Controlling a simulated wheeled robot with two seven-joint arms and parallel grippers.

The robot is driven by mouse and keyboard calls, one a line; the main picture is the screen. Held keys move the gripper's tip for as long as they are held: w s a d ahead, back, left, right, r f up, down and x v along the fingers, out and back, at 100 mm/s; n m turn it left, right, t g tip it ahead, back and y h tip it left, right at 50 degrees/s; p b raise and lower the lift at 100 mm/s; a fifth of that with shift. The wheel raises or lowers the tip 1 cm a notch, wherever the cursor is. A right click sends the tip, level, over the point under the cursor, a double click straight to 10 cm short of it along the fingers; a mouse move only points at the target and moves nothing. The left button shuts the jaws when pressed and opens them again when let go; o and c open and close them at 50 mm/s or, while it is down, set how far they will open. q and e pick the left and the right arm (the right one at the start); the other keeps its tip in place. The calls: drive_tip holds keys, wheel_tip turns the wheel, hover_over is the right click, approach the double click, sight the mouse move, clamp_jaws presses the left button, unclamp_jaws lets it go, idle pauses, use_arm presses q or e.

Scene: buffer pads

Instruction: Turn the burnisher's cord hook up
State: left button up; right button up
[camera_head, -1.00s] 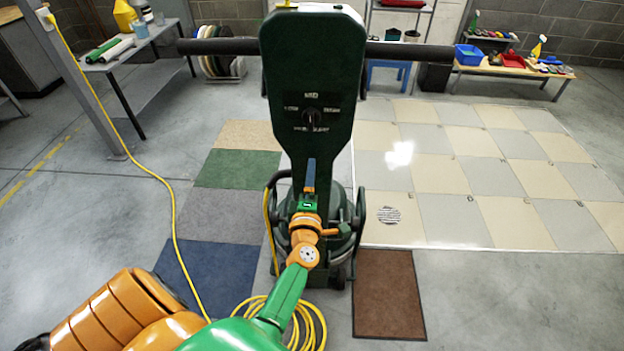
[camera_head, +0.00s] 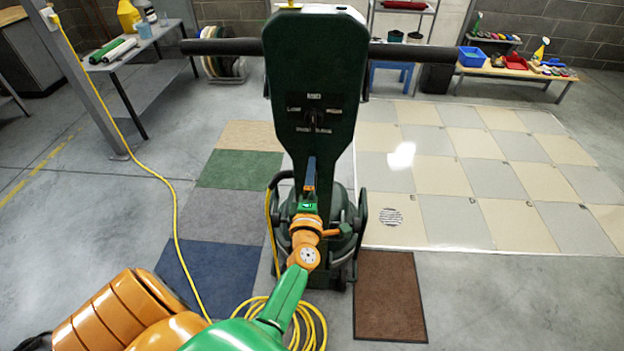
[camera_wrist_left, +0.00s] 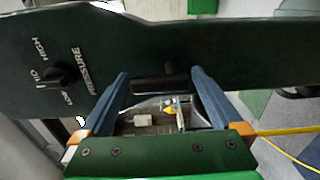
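The burnisher (camera_head: 312,90) stands upright in front of me, with a dark green handle column, a dial and a black crossbar. A short dark bar that looks like the cord hook (camera_wrist_left: 160,82) lies across the column in the left wrist view. My left gripper (camera_wrist_left: 160,74) has its two blue fingers apart, one at each end of this bar; I cannot tell whether they touch it. In the head view the left gripper (camera_head: 310,172) is at the column's lower part and hides the hook. My right gripper is not in view.
A yellow cord (camera_head: 176,225) runs from the post at left to a coil (camera_head: 310,325) on the floor below my arm. Carpet samples (camera_head: 227,213) lie at left and a brown mat (camera_head: 389,300) at right. A bench (camera_head: 515,72) stands at the back right.

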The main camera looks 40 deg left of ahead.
use_arm(q)
drive_tip(key=p+v, duration=0.1)
drive_tip(key=v, duration=0.6)
